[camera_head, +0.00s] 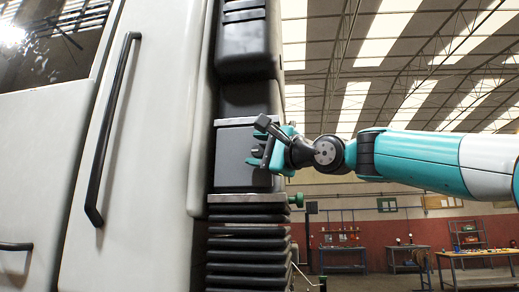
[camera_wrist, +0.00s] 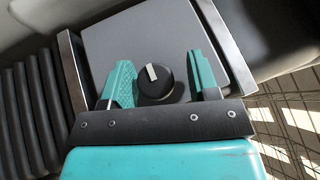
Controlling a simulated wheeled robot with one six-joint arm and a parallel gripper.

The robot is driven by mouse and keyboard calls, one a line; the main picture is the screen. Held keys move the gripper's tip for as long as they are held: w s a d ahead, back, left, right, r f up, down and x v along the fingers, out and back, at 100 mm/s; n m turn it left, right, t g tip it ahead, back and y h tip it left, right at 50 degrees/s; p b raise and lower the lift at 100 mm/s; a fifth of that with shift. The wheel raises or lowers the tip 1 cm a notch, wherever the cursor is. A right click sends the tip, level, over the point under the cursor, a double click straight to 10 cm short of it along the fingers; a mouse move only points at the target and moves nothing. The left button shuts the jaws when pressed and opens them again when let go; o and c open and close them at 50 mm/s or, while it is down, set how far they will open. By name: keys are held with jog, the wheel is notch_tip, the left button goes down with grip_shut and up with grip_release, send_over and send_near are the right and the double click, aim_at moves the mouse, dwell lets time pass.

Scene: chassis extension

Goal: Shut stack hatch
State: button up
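The stack hatch appears to be the flat grey panel (camera_head: 233,158) between two silver strips on the dark stack of the vehicle. In the wrist view the grey panel (camera_wrist: 130,38) fills the upper middle and carries a round black knob (camera_wrist: 155,82) with a white mark. My gripper (camera_head: 268,148) is in front of the panel's right part. In the wrist view its two teal fingers (camera_wrist: 163,82) are apart, with the knob between them in the picture. I see gaps beside the knob and cannot tell if the fingertips touch the panel. Whether the hatch is fully shut is unclear.
Black ribbed bellows (camera_head: 248,245) lie below the panel, and a dark housing (camera_head: 246,45) is above it. A small green knob (camera_head: 297,200) sticks out at the lower right. The white cab door (camera_head: 150,130) with a long black handle is left. Workbenches stand far behind.

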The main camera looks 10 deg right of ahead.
jog(key=shift+w+f, duration=0.2)
jog(key=shift+f, duration=0.2)
jog(key=shift+s+d+f+b, duration=0.15)
jog(key=shift+d+b, duration=0.1)
jog(key=shift+b, duration=0.1)
jog(key=b+v, duration=0.8)
jog(key=v, duration=0.9)
jog(key=shift+r, duration=0.35)
jog(key=shift+s+a, duration=0.15)
jog(key=a+f+n+g+h, duration=0.3)
jog(key=f, duration=1.1)
jog(key=a+f+n+g+h, duration=0.2)
jog(key=a+f+n+g, duration=0.1)
jog(key=f, duration=1)
jog(key=s+f+n+g+h, duration=0.2)
jog(key=s+f+n+g, duration=0.2)
jog(key=s+f, duration=0.6)
jog(key=s+d+f+n+g+h+b, duration=0.1)
jog(key=s+f+n+g, duration=0.4)
jog(key=s+f, duration=0.5)
notch_tip(320, 180, down, 5)
jog(key=n+h, duration=0.1)
jog(key=n, duration=0.1)
jog(key=shift+s+d+f+n+g+h, duration=0.2)
jog(key=shift+d+n+g+h, duration=0.1)
jog(key=shift+h, duration=0.1)
